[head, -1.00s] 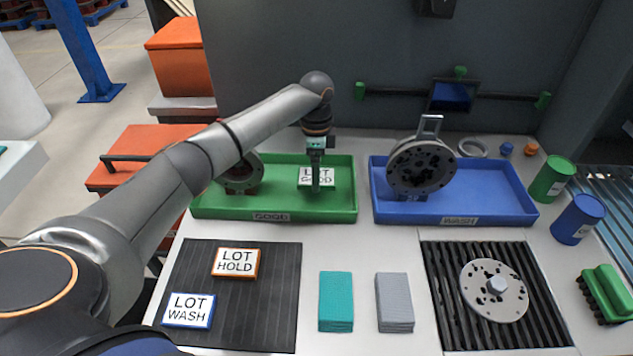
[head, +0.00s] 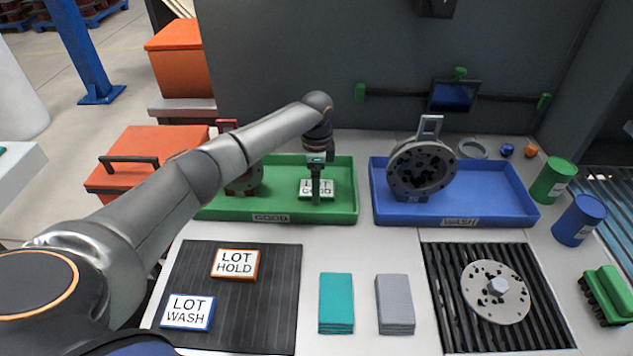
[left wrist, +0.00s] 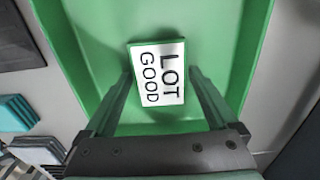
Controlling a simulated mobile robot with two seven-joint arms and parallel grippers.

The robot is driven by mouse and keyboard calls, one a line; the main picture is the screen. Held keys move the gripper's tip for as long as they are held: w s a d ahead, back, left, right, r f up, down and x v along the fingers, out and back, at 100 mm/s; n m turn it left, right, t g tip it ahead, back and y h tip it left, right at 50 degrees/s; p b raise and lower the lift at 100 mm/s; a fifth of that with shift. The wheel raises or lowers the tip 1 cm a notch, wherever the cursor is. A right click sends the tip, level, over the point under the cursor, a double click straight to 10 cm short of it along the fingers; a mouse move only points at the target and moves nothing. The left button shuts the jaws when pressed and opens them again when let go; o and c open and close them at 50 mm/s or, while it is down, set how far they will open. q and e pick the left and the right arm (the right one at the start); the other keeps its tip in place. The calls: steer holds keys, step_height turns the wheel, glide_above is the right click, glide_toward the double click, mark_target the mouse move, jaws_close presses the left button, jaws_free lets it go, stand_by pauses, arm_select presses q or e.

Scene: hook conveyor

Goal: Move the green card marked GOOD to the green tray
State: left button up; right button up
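The green-edged card marked LOT GOOD (head: 306,192) is at the floor of the green tray (head: 345,212), right of the tray's middle. In the left wrist view the card (left wrist: 160,80) sits face up and roughly level. My left gripper (head: 316,198) points down over it, and its near finger hides part of the lettering. Whether the card's underside touches the tray floor is hard to tell. My right gripper is in no view.
A round metal part (head: 245,180) stands in the tray's left end, behind my arm. The blue tray (head: 500,205) with another flanged part (head: 422,168) is to the right. LOT HOLD (head: 236,264) and LOT WASH (head: 188,312) cards lie on the dark mat (head: 270,310).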

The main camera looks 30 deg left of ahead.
arm_select(q)
steer(key=shift+o, duration=0.3)
step_height(320, 180, up, 12)
steer(key=shift+r+p, duration=0.2)
steer(key=shift+p, duration=0.2)
stand_by(0.5)
